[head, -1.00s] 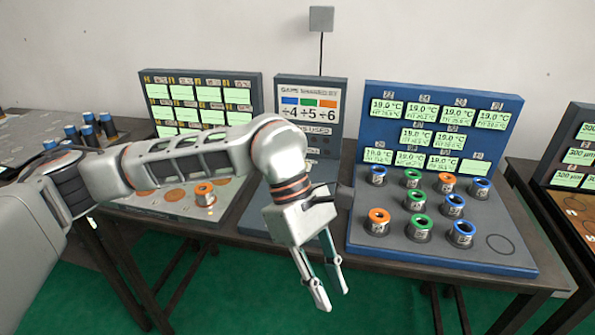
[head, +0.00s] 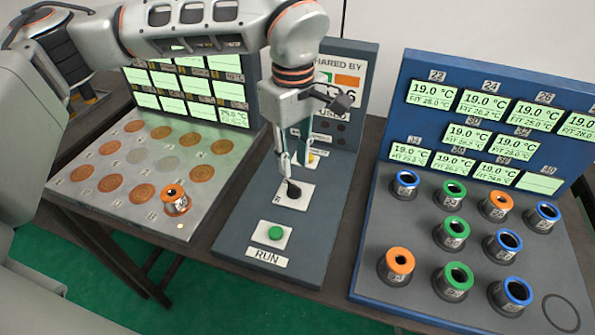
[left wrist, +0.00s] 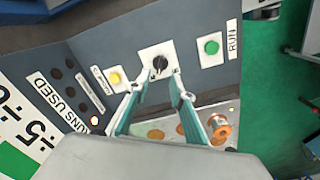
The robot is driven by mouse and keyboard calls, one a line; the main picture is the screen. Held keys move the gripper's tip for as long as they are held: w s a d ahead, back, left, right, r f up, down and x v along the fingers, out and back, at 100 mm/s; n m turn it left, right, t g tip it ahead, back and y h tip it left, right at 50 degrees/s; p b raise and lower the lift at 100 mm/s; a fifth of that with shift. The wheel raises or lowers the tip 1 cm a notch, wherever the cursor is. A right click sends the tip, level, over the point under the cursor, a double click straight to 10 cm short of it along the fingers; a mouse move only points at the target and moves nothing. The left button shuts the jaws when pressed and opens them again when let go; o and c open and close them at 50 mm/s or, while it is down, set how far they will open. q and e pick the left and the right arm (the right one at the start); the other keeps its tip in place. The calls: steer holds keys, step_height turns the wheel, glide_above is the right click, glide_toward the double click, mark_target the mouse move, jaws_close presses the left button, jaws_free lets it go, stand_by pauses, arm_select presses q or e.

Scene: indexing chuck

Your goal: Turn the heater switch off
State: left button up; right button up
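The switch is a black rotary knob (head: 293,190) on a white plate on the sloping deck of the middle grey panel. It also shows in the left wrist view (left wrist: 160,64). Its label and setting are too small to read. My left gripper (head: 293,168) points down over the plate. In the left wrist view my left gripper (left wrist: 160,80) has its two teal-padded fingers apart, with nothing between them. The knob lies just beyond the fingertips, roughly centred on the gap. I cannot tell the exact height above it. My right gripper is in neither view.
A green RUN button (head: 275,233) sits in front of the knob, and a yellow button (head: 311,158) behind it. A left panel (head: 150,170) holds copper discs and one orange-ringed spool (head: 175,199). A blue-backed right panel (head: 367,263) holds several ringed spools.

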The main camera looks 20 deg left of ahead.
mark_target(294, 185)
arm_select(q)
step_height(294, 185, down, 7)
steer(key=shift+r, duration=0.1)
stand_by(0.3)
jaws_close()
